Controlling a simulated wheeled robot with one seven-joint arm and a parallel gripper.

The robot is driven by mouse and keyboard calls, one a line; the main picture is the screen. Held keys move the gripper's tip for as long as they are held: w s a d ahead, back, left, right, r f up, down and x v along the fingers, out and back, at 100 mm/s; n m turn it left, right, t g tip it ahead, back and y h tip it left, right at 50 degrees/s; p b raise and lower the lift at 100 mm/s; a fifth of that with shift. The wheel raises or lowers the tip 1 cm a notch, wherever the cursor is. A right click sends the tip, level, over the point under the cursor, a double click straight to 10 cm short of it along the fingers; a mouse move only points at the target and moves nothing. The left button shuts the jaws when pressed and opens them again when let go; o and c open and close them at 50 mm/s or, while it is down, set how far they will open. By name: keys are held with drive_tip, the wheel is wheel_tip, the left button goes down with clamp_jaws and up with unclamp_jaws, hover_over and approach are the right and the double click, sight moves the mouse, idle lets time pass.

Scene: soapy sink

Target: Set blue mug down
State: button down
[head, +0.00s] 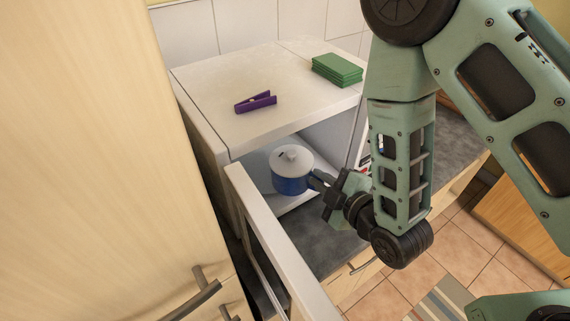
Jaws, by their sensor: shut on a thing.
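A blue mug (291,185) with a white lid-like top and a small knob is inside the open white box-shaped appliance (230,127), close above or on its floor; I cannot tell if it touches. It looks upright. My gripper (320,181) reaches in from the right and is shut on the right side of the blue mug, where a handle would be. The fingertips are small and partly hidden by the wrist.
The appliance's open door (272,245) stands out toward the front left. A purple clip (256,102) and a stack of green sponges (337,69) lie on its top. A dark counter (335,240) runs beneath. A tall wooden cabinet (90,160) fills the left.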

drive_tip(key=shift+w+a+f+b, duration=0.2)
drive_tip(key=shift+w+a+b, duration=0.25)
drive_tip(key=shift+b, duration=0.6)
drive_tip(key=shift+r+p+x, duration=0.15)
drive_tip(key=shift+p+x, duration=0.7)
drive_tip(key=shift+x, duration=2.25)
drive_tip(key=shift+r+p+x, duration=0.15)
drive_tip(key=shift+p+x, duration=0.7)
drive_tip(key=shift+x, duration=2.3)
drive_tip(key=shift+w+d+f, duration=0.1)
drive_tip(key=shift+w, duration=0.05)
drive_tip(key=c, duration=1.5)
unclamp_jaws()
